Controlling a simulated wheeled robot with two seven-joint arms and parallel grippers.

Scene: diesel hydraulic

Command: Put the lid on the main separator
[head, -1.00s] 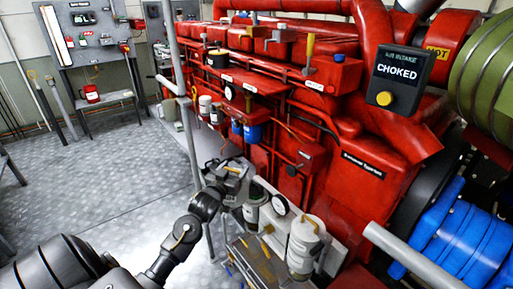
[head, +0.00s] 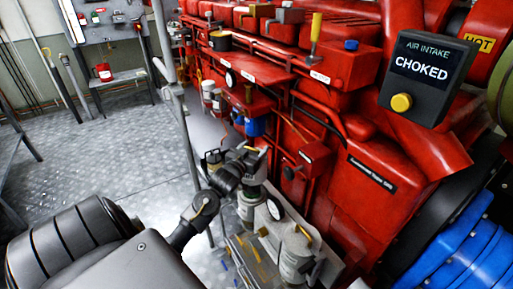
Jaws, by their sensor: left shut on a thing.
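My left gripper (head: 238,170) reaches in from the lower left and is shut on a grey piece with a yellow part, which looks like the lid (head: 251,158). It is held just above a pale canister with a dark band (head: 249,208), likely the main separator, beside the red engine. The gripper hides part of the canister's top, and I cannot tell whether the lid touches it. A second pale canister (head: 296,262) with a yellow handle on top stands nearer to me. My right gripper is not in view.
A round white gauge (head: 275,209) sits between the canisters. The red engine (head: 340,150) fills the right side. A grey upright rail (head: 185,130) stands left of the gripper. A tray with yellow-handled tools (head: 250,262) lies below.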

